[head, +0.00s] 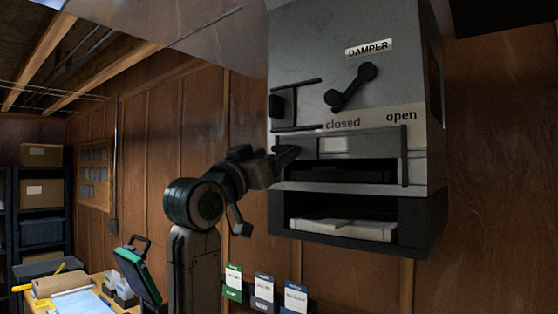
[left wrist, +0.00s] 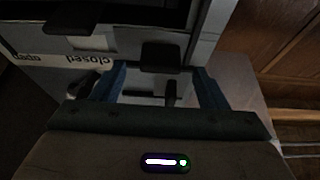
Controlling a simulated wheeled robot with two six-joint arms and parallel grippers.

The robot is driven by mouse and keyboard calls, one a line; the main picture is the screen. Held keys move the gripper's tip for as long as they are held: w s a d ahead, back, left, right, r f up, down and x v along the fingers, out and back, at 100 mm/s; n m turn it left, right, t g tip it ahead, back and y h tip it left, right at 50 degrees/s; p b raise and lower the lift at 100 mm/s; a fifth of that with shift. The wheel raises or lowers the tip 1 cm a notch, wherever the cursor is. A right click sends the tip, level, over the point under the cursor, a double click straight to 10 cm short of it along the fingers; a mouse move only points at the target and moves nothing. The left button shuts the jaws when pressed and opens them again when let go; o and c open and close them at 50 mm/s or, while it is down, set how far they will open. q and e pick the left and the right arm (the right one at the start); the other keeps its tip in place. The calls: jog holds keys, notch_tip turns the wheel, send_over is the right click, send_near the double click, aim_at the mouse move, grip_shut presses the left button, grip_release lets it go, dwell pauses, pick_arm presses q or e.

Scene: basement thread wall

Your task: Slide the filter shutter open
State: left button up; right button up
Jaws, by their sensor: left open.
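A grey wall unit (head: 300,60) carries a grey shutter panel (head: 370,143) across a dark slot below the "closed" and "open" lettering. My left gripper (head: 285,156) is at the unit's left front, beside the panel's left end. In the left wrist view, the open left gripper (left wrist: 160,78) has a dark block (left wrist: 160,56) between and just beyond its fingertips, apparently a handle. I cannot tell whether they touch it. In the head view the gripper hides that spot. My right gripper is not in view.
The damper lever (head: 350,87) and a dark rail frame (head: 296,127) stand out above the slot. An open lower bay (head: 340,229) holds a pale slab. Tags (head: 264,290) hang below. A bench (head: 75,300) with a green-cased device (head: 138,272) stands at lower left.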

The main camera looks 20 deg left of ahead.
pick_arm(q)
jog(key=b+v, duration=0.3)
jog(key=v, duration=0.4)
jog(key=shift+s+a+f+b, duration=0.15)
jog(key=shift+s+a+b, duration=0.05)
jog(key=shift+s+b, duration=0.15)
